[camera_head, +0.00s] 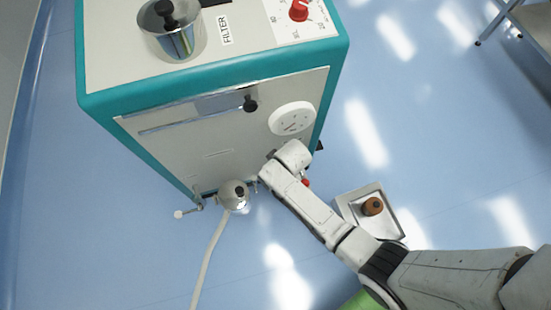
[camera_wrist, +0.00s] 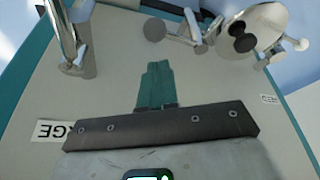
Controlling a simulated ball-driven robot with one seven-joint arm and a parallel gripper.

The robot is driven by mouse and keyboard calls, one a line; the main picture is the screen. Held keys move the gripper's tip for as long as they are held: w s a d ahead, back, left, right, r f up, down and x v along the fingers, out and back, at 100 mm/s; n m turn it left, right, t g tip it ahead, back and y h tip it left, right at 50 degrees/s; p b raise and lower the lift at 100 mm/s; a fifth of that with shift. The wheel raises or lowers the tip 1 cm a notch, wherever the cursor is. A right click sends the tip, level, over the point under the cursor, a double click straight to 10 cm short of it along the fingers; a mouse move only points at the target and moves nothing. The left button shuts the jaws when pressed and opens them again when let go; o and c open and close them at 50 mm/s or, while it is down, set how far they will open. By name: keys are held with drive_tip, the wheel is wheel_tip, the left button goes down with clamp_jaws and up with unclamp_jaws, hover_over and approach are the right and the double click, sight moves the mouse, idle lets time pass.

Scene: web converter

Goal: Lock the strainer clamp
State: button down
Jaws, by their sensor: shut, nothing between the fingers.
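The strainer appears to be the round metal fitting (camera_head: 235,194) with a dark centre, low on the front of the machine. It also shows as a shiny metal fitting with black knobs at the upper right of the wrist view (camera_wrist: 262,24). A metal lever with a white ball end (camera_head: 179,214) sits left of it in the head view. I cannot tell which part is the clamp or whether it is locked. My gripper (camera_wrist: 157,68) is shut and empty, its teal fingers in front of the machine's pale face, apart from the fitting. In the head view its fingers are hidden.
The teal and white machine (camera_head: 88,97) carries a metal canister (camera_head: 178,42), a red dial (camera_head: 298,10) and a round white gauge (camera_head: 291,117). A hose (camera_head: 208,258) runs from the fitting. A metal tray (camera_head: 389,224) holds a brown knob. Blue floor is open at left.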

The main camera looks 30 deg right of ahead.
drive_tip(key=b+x, duration=0.1)
drive_tip(key=x, duration=0.4)
drive_tip(key=shift+f+b, duration=0.15)
drive_tip(key=shift+b, duration=0.2)
drive_tip(key=shift+s+a+m, duration=0.1)
drive_tip(key=shift+s+m, duration=0.25)
drive_tip(key=shift+m, duration=0.25)
drive_tip(key=m, duration=0.1)
drive_tip(key=s+m+h, duration=0.1)
drive_tip(key=shift+s+a+f+m, duration=0.1)
drive_tip(key=shift+s+a+m, duration=0.15)
drive_tip(key=shift+a+m, duration=0.05)
drive_tip(key=s+a+m+g+h+b, duration=0.2)
drive_tip(key=a+m, duration=0.4)
drive_tip(key=m, duration=0.6)
drive_tip(key=shift+s+g+h+b, duration=0.3)
drive_tip(key=shift+s+h+b, duration=0.4)
drive_tip(key=shift+b, duration=0.25)
drive_tip(key=shift+w+a, duration=0.1)
drive_tip(key=shift+a, duration=0.1)
